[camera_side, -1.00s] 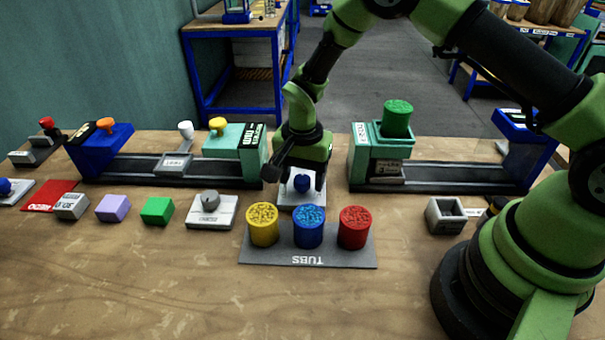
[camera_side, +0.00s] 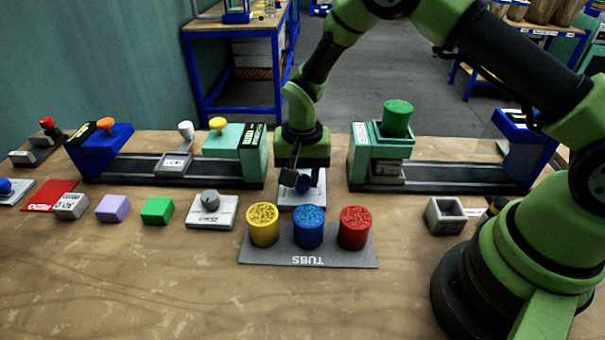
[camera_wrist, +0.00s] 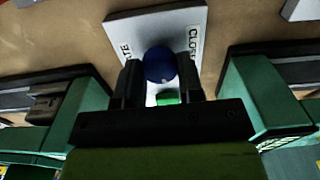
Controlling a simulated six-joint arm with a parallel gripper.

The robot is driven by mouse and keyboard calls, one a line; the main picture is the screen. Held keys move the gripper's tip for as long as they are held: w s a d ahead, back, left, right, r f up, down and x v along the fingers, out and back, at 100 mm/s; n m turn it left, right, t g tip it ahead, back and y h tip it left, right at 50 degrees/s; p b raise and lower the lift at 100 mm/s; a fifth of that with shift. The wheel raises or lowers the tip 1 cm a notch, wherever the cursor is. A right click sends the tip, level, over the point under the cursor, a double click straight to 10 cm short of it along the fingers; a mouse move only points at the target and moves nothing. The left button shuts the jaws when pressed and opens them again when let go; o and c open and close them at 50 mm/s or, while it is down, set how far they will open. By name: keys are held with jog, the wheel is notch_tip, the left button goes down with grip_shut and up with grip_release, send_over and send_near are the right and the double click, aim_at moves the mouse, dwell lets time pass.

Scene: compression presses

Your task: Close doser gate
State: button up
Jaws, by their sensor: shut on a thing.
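The doser gate control is a white plate (camera_side: 316,192) with a blue ball knob (camera_side: 304,183) on it, between the two presses. In the wrist view the plate (camera_wrist: 195,20) carries a label reading "CLOSE" on its right and a partly hidden label on its left. The blue knob (camera_wrist: 160,65) sits between my fingers. My gripper (camera_side: 297,180) points down over the plate and is shut on the blue knob. In the wrist view my gripper (camera_wrist: 160,85) has a dark finger on each side of the knob. The lever below the knob is hidden.
A press with a green tub (camera_side: 397,118) on top stands right of my gripper. Another press (camera_side: 237,150) stands close on the left. A grey tray marked TUBS (camera_side: 310,257) with yellow, blue and red tubs is in front. The front of the table is clear.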

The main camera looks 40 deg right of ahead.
aim_at(302, 179)
jog(key=n, duration=0.7)
jog(key=shift+a, duration=0.1)
jog(key=n, duration=0.4)
jog(key=shift+n, duration=1.7)
jog(key=o, duration=0.9)
notch_tip(302, 179, up, 10)
jog(key=shift+r, duration=0.1)
